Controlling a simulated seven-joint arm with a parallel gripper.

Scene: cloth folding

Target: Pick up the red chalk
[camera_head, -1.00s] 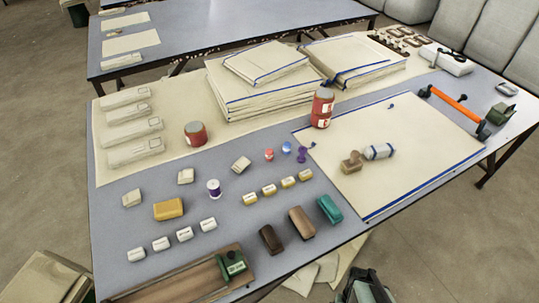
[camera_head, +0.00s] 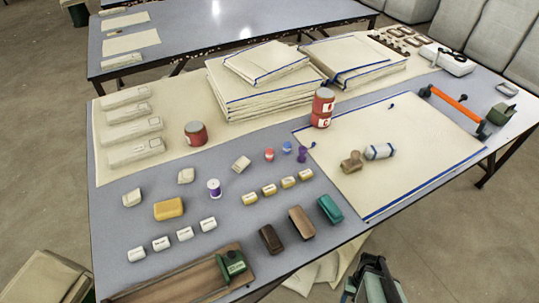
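A small red piece (camera_head: 269,155), which looks like the red chalk, stands on the grey-blue table near its middle. A small blue piece (camera_head: 287,148) and a purple spool-like piece (camera_head: 302,154) are just to its right. My gripper (camera_head: 370,266) shows at the bottom edge, in front of the table's near edge and far from the red piece. It is dark, small and partly cut off, so I cannot tell whether its fingers are open. I see nothing held in it.
Yellow-labelled blocks (camera_head: 269,190), brown blocks (camera_head: 301,222) and a teal block (camera_head: 330,208) lie between the near edge and the red piece. A cream cloth (camera_head: 420,150) with blue edges covers the table's right side.

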